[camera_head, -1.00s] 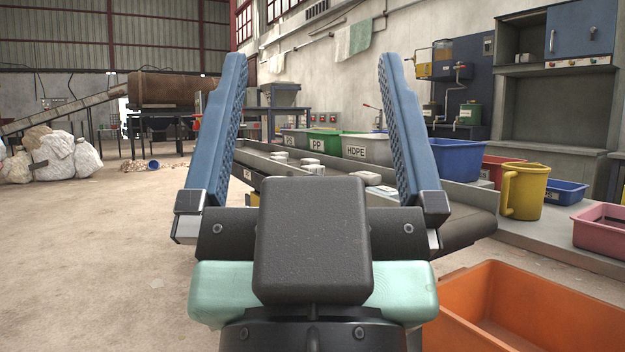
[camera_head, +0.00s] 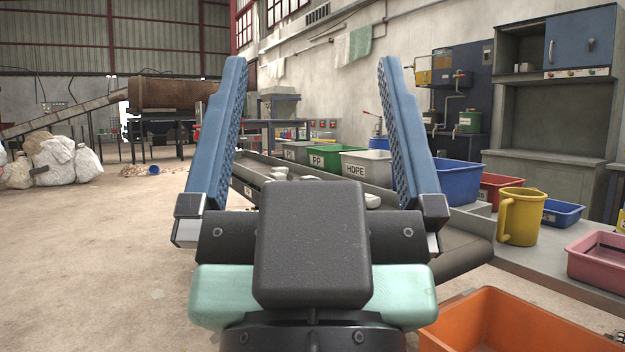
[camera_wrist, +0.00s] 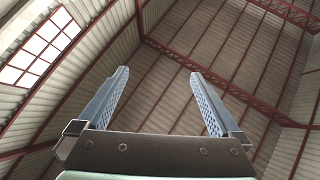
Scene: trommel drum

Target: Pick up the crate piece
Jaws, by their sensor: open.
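My gripper (camera_head: 312,62) stands upright in front of the head camera, its two blue ribbed fingers wide apart with nothing between them. In the wrist view my gripper (camera_wrist: 160,73) is also open and empty, pointing at the roof. I cannot pick out a crate piece for certain in either view. Small pale pieces (camera_head: 280,172) lie on the conveyor (camera_head: 468,236) beyond the gripper, and another pale piece (camera_head: 373,201) shows beside the right finger. They are too small to identify, and my gripper hides part of the belt.
An orange bin (camera_head: 455,335) stands close at the lower right. Bins marked PP (camera_head: 318,161) and HDPE (camera_head: 356,169) line the conveyor's far side. A yellow jug (camera_head: 520,215) and a pink tub (camera_head: 600,265) stand on the right bench. The floor at left is clear up to the sacks (camera_head: 62,160).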

